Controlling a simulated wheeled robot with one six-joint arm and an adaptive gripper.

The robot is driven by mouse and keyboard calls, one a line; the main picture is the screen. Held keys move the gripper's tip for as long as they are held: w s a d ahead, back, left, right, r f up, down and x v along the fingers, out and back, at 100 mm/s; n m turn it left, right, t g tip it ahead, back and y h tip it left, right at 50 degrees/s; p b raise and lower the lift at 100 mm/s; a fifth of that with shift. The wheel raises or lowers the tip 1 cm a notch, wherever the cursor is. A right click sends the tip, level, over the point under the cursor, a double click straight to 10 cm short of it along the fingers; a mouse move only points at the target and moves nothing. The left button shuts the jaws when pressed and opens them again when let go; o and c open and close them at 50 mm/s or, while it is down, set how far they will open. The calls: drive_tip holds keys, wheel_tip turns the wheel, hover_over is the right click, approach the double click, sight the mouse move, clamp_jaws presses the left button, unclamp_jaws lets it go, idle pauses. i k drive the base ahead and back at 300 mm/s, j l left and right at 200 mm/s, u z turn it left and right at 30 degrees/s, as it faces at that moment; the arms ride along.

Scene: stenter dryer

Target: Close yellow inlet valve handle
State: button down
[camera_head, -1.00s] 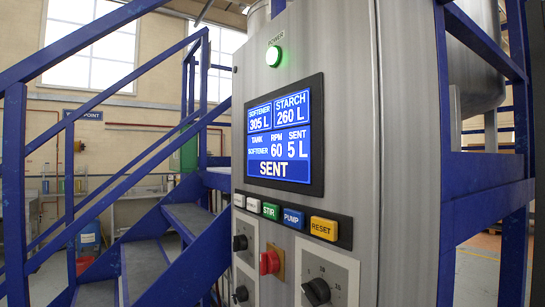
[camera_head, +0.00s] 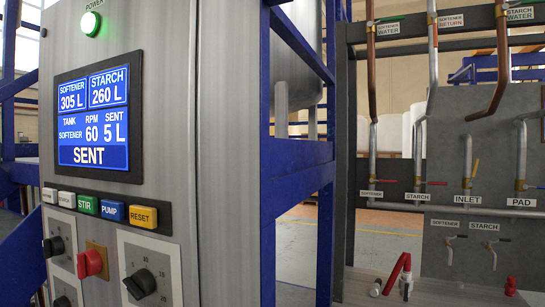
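The yellow inlet valve handle (camera_head: 475,168) is a small lever at the right of the camera view. It points up and leans slightly right, roughly along its pipe. It sits on the inlet pipe (camera_head: 467,150), just above a white label (camera_head: 467,199) reading INLET. My gripper is not in view, so its state and its place relative to the handle are hidden.
A grey control cabinet (camera_head: 228,150) with a lit screen (camera_head: 93,125) fills the left. Blue frame posts (camera_head: 265,220) stand between it and the pipe panel. A red-handled valve (camera_head: 437,183) is left of the inlet valve; a PAD label (camera_head: 521,202) is right.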

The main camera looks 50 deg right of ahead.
sight(469, 183)
drive_tip(key=z, duration=2.3)
